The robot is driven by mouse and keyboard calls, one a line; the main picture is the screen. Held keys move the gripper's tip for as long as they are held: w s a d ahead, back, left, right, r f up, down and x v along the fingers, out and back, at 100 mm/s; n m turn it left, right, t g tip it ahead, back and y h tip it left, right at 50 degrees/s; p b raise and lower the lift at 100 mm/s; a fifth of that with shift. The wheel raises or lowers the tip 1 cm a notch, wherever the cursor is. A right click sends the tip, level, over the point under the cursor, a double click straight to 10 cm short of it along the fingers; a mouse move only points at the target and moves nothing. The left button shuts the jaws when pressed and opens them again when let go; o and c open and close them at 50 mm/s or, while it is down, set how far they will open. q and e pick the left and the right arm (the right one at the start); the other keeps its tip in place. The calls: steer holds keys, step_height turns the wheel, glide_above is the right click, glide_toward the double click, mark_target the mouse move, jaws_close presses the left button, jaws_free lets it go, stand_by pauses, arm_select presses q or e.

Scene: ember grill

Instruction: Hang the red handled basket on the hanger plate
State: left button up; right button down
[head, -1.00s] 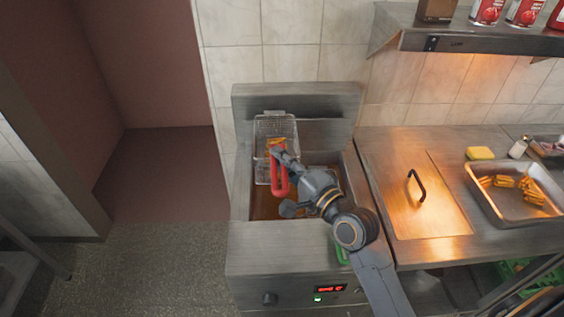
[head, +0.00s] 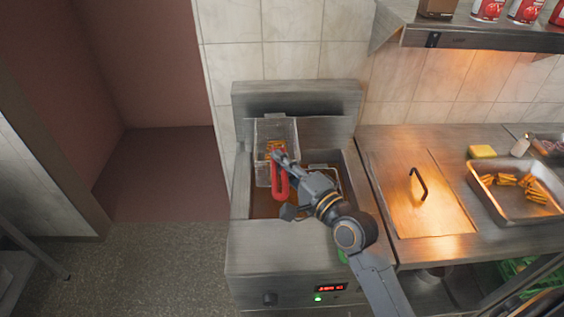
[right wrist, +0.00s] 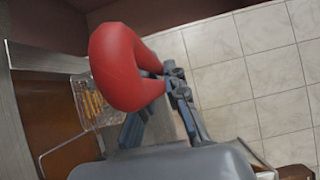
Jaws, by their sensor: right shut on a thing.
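The wire basket (head: 264,174) with its red handle (head: 279,186) is over the left side of the fryer, near the back wall plate. Fries lie inside it. My right gripper (head: 281,158) is shut on the red handle. In the right wrist view the red handle (right wrist: 122,66) passes between my gripper's fingers (right wrist: 172,82), and the basket with fries (right wrist: 93,104) shows beyond it. The hanger plate (head: 318,130) is the upright metal at the fryer's back; I cannot tell whether the basket touches it. My left gripper is out of view.
A second basket's rim (head: 326,170) shows at the right of the fryer well, partly behind my right arm. To the right are a lid with a black handle (head: 417,184) and a tray of fries (head: 500,200). A shelf (head: 470,40) overhangs the counter.

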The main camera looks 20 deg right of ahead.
steer(key=shift+f+b, duration=0.45)
steer(key=shift+f, duration=0.1)
steer(key=c, duration=1.3)
jaws_free()
steer(key=shift+f, duration=0.1)
steer(key=v, duration=1.2)
steer(key=shift+s+a, duration=0.1)
